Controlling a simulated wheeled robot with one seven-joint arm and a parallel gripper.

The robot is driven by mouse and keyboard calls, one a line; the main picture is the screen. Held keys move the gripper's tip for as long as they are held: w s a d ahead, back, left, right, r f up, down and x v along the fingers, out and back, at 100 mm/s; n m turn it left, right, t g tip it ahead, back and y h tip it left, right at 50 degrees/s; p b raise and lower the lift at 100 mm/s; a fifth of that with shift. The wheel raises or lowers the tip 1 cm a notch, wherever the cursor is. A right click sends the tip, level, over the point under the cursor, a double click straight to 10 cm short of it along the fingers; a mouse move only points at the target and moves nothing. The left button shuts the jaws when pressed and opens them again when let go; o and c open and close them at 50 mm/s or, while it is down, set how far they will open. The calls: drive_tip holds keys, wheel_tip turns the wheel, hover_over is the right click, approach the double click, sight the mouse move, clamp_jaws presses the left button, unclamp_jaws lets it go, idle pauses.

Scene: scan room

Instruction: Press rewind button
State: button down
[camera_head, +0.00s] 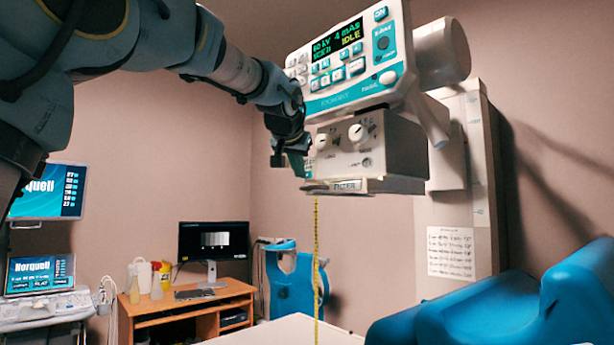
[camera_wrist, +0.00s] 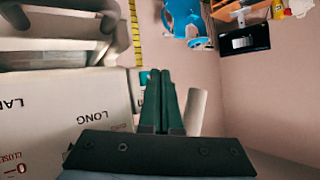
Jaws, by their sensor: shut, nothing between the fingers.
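A pale grey collimator box (camera_head: 385,150) hangs under the x-ray head, with two round knobs on its front. A yellow tape (camera_head: 316,250) hangs straight down from its underside and also shows in the wrist view (camera_wrist: 135,30). I cannot make out a rewind button in either view.
A control panel (camera_head: 350,62) with a lit display reading IDLE is above the box. A blue padded chair (camera_head: 520,305) is at the lower right. A wooden desk (camera_head: 185,308) with a monitor (camera_head: 213,241) stands behind. The space below and left of my gripper is free.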

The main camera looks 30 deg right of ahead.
drive_tip(key=shift+d, duration=0.4)
drive_tip(key=shift+a, duration=0.1)
idle(0.5)
drive_tip(key=shift+s+a, duration=0.1)
drive_tip(key=shift+a, duration=0.6)
drive_tip(key=shift+b, duration=0.3)
drive_tip(key=shift+s+a+b, duration=0.25)
drive_tip(key=shift+a+b, duration=0.2)
drive_tip(key=shift+a, duration=0.8)
drive_tip(key=shift+s+a+b, duration=0.25)
drive_tip(key=shift+a+b, duration=0.15)
drive_tip(key=shift+a, duration=0.85)
drive_tip(key=shift+f, duration=0.1)
